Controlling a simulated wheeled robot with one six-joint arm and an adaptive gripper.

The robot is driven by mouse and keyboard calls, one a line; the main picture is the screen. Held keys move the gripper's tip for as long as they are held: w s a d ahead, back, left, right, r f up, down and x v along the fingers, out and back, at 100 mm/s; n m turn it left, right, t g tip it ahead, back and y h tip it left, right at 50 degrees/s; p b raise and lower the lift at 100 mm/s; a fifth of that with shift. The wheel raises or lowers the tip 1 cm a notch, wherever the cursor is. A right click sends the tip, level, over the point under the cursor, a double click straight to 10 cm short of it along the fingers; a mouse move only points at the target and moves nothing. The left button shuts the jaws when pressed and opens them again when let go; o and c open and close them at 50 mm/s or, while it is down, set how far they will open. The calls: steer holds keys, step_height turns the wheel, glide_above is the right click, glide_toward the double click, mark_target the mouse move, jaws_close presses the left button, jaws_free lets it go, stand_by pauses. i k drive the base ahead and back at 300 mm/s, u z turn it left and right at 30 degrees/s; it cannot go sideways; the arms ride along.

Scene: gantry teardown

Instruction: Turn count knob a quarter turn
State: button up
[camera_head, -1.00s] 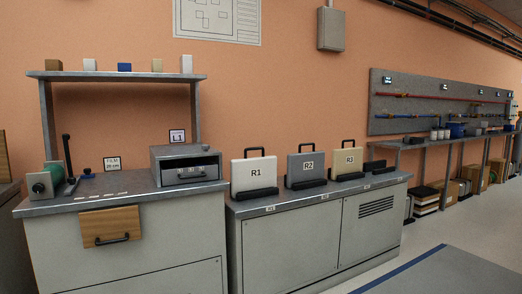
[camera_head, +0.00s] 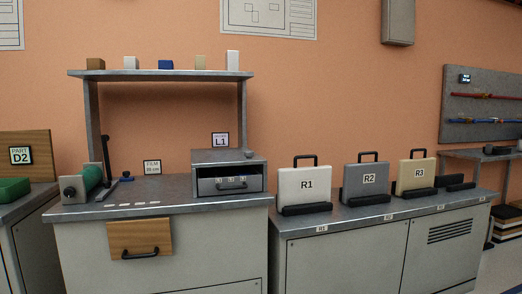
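I cannot tell for sure which part is the count knob. A small dark round knob (camera_head: 69,193) sits on the front end of the green roller unit (camera_head: 88,182) at the left of the bench. A small dark round piece (camera_head: 248,154) also shows on top of the grey box (camera_head: 229,172) with a drawer, by the L1 sign (camera_head: 220,140). No marks on either knob can be read at this size. My gripper is not in view.
The grey bench (camera_head: 190,200) has a wooden drawer front (camera_head: 140,238) with a dark handle. A black lever (camera_head: 106,160) stands beside the roller. A shelf (camera_head: 160,75) with several small blocks is above. Cases R1 (camera_head: 305,185), R2 (camera_head: 366,178) and R3 (camera_head: 416,173) stand at right.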

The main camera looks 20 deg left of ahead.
mark_target(249, 154)
steer(key=u, duration=0.4)
steer(key=i, duration=0.95)
steer(key=u, duration=0.8)
